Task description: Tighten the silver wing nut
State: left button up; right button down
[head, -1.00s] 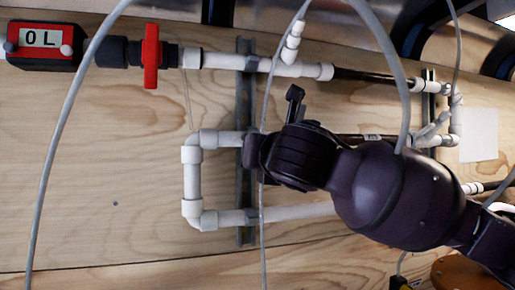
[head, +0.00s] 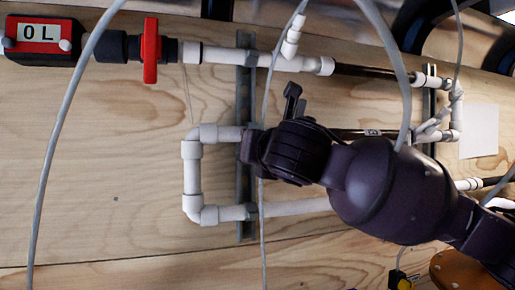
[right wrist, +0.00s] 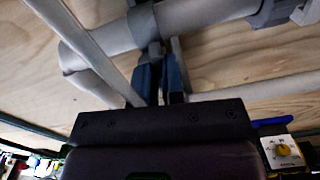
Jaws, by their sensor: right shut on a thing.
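My right arm comes in from the right in the head view and covers the spot where its gripper works. In the right wrist view my right gripper (right wrist: 162,66) has its two dark blue fingers close together at a grey pipe clamp (right wrist: 142,27). It is shut on a small part there, which I take to be the silver wing nut. The clamp is by a white pipe (right wrist: 205,15) on a grey metal strut. My left gripper is not in view.
The grey strut (head: 246,85) runs upright on the wooden wall (head: 100,190). Grey hoses (head: 60,130) hang in front. The lower left wall is clear.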

jog(key=shift+m, duration=0.3)
jog(key=m+b, duration=0.1)
jog(key=m, duration=1.3)
jog(key=shift+b, duration=0.35)
jog(key=shift+m, duration=0.4)
jog(key=c, duration=1.2)
grip_release()
